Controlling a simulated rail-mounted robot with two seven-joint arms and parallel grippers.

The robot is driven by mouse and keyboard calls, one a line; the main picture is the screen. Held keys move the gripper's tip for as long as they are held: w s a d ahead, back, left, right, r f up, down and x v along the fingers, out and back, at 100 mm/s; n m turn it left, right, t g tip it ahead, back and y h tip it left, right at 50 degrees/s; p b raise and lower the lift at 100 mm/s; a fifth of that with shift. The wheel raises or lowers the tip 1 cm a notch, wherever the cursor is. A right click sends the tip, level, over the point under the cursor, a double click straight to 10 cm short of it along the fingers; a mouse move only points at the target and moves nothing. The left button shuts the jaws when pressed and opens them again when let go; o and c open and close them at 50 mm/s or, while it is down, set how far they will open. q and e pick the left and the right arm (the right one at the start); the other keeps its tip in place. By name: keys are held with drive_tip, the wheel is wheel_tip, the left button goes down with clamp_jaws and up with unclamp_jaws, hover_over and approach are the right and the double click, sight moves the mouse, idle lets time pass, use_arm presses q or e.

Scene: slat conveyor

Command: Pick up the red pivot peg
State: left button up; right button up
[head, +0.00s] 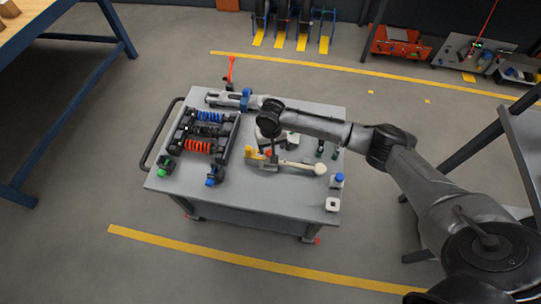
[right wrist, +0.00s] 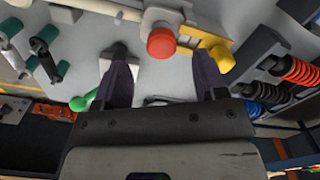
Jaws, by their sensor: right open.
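The red pivot peg (right wrist: 162,42) shows in the right wrist view as a round red cap on a pale block, with a yellow bracket (right wrist: 222,58) to its right. My right gripper (right wrist: 162,78) is open, its two dark fingers apart and nothing held between them. The peg lies just beyond the fingertips in that view, between their lines; I cannot tell the height gap. In the head view my right gripper (head: 270,146) is over the middle of the grey cart, and it and the wrist largely cover the peg. My left gripper is not in view.
The grey cart top (head: 235,190) carries a rack of blue, black and red springs (head: 200,130) on the left. A pale rod with a round end (head: 319,169), small blue-capped parts (head: 339,178) and dark green-tipped pegs surround the work area. A red upright lever (head: 230,70) stands at the back.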

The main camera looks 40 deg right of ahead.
sight(270, 152)
wheel_tip(270, 152, down, 4)
drive_tip(key=shift+w+a+r+b, duration=0.1)
drive_tip(key=shift+r+b, duration=0.05)
drive_tip(key=shift+b, duration=0.75)
drive_tip(key=shift+f, duration=0.5)
drive_tip(key=shift+c, duration=0.6)
drive_tip(key=c, duration=0.9)
